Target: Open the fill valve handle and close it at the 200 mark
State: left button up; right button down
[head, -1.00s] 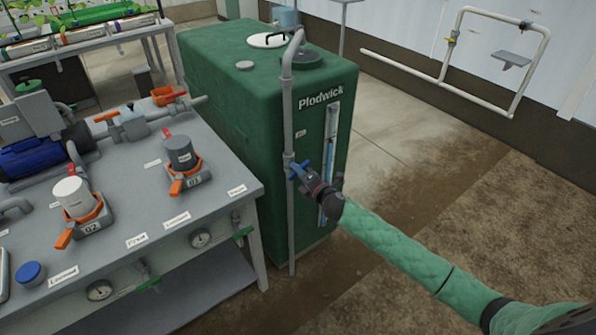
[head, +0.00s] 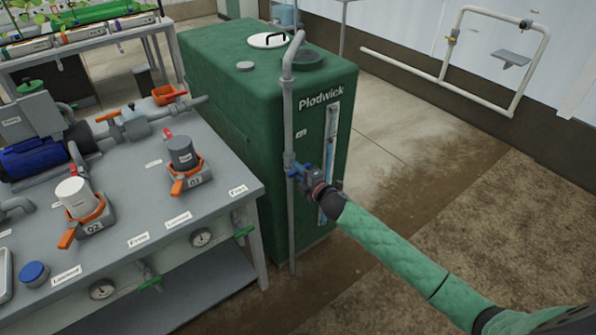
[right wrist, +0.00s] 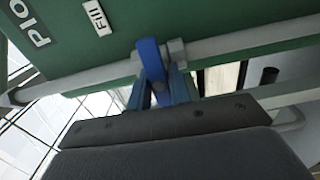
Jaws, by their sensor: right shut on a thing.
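The blue fill valve handle (right wrist: 150,62) shows in the right wrist view, lying across the grey fill pipe beside the "Fill" label (right wrist: 97,17). My right gripper (right wrist: 161,86) is shut on this handle, with one finger on each side. In the head view the right gripper (head: 308,178) is at the valve on the upright pipe (head: 288,110), in front of the green tank (head: 230,75). The tank's clear level gauge (head: 333,122) shows a blue column; its marks are too small to read, and my gripper hides part of it. My left gripper is not in view.
A grey bench (head: 130,215) with pumps, dosing pots and orange-handled valves stands left of the tank. The floor (head: 450,215) to the right is clear. White wall piping (head: 440,75) is at the back right.

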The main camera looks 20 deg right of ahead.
jog(key=c, duration=1.4)
grip_release()
jog(key=shift+o, duration=0.2)
